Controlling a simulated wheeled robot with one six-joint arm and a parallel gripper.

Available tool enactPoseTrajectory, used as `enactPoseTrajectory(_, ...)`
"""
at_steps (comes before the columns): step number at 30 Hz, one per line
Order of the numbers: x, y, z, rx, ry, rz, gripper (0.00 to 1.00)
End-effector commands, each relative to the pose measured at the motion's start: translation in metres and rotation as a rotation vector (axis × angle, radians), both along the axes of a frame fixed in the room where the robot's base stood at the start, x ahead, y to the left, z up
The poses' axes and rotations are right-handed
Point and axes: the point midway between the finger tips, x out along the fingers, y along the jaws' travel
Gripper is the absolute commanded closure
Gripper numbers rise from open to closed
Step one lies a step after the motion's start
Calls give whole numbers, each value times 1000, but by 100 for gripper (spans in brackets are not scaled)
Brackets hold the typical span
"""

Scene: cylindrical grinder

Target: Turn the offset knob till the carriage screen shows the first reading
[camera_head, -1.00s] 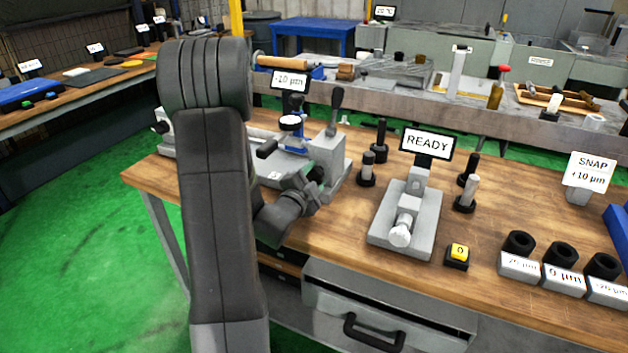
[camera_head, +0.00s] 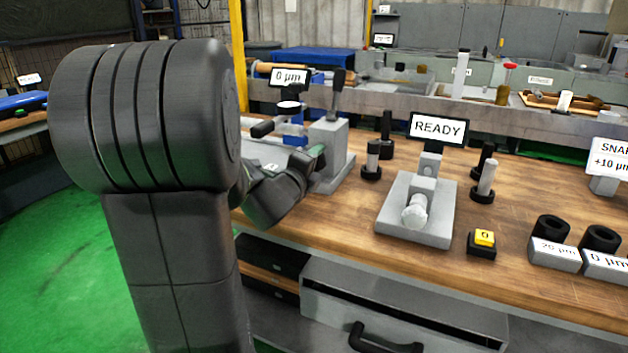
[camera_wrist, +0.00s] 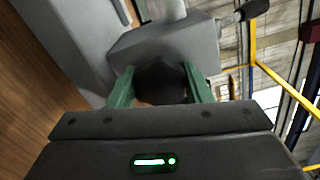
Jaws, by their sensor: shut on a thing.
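The carriage screen (camera_head: 289,78) stands at the back left of the bench and reads 0 µm. The grey carriage block (camera_head: 328,145), with an upright dark lever, is in front of it to the right. In the wrist view, my gripper (camera_wrist: 160,90) has its two green fingers on either side of the dark offset knob (camera_wrist: 162,78), which sits on the grey block (camera_wrist: 165,45). The gripper is shut on the knob. In the head view, my arm hides most of the knob and the fingers.
A screen reading READY (camera_head: 437,128) stands over a grey fixture (camera_head: 440,220). A yellow button (camera_head: 485,237) is to its right. A SNAP sign (camera_head: 610,158) reads +10 µm. Dark posts stand near the carriage, and black rings sit on labelled blocks at right.

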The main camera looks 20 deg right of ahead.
Motion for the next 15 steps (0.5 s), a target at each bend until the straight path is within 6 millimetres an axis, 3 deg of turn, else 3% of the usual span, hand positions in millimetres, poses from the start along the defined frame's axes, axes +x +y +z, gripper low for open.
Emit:
enactPoseTrajectory(1, -1, 0, -7, 30, -38, 0, 78)
enactPoseTrajectory(15, -1, 0, -3, 283, -330, -1, 78)
